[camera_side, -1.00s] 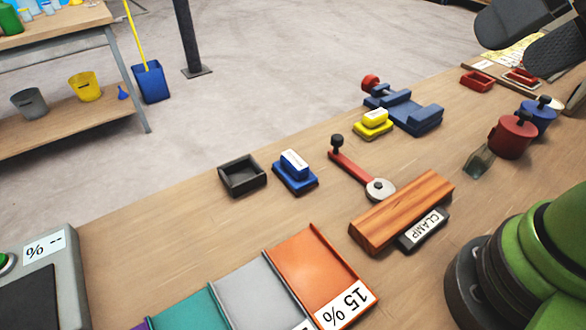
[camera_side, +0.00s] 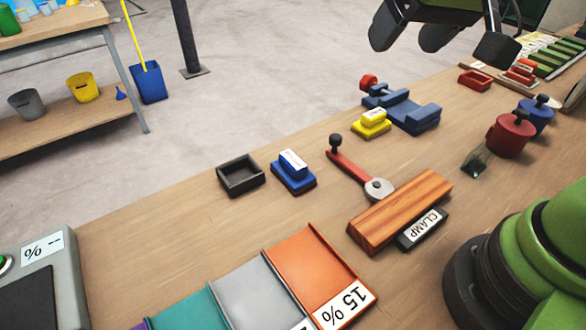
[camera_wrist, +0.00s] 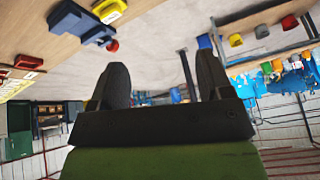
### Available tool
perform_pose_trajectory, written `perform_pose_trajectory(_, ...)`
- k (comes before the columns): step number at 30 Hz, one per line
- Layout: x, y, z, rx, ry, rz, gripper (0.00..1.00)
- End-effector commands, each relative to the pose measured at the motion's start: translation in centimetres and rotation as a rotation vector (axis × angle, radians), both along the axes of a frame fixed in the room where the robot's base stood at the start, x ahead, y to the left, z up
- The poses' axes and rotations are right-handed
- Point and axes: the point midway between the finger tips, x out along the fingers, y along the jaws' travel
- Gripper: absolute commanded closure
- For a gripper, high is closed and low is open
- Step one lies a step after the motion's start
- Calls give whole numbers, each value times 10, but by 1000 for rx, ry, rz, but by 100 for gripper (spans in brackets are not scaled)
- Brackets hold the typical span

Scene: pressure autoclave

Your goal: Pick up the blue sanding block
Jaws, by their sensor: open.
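The blue sanding block (camera_side: 293,173) sits on the wooden workbench in the side view, with a white label on its upper part. It stands just right of a small black open tray (camera_side: 241,176). My gripper (camera_side: 440,40) is high at the top right of the side view, far from the block and above the bench's far edge. Its dark fingers are apart. In the wrist view my gripper (camera_wrist: 160,82) shows open with nothing between the fingers. I do not make out the blue sanding block in the wrist view.
A yellow block (camera_side: 371,124) and a navy vise-like fixture (camera_side: 410,112) stand behind right. A red lever (camera_side: 350,163) and a wooden board (camera_side: 402,212) lie right of the block. An orange bin (camera_side: 305,265) is in front.

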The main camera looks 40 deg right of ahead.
Motion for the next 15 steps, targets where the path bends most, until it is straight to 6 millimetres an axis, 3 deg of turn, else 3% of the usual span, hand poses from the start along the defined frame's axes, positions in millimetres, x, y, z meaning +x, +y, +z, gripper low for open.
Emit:
perform_pose_trajectory(3,39,15,-34,-55,34,51,28)
perform_pose_trajectory(7,72,36,-78,-92,58,119,28)
perform_pose_trajectory(12,94,65,-138,-108,90,211,28)
perform_pose_trajectory(15,98,77,-163,-106,106,249,28)
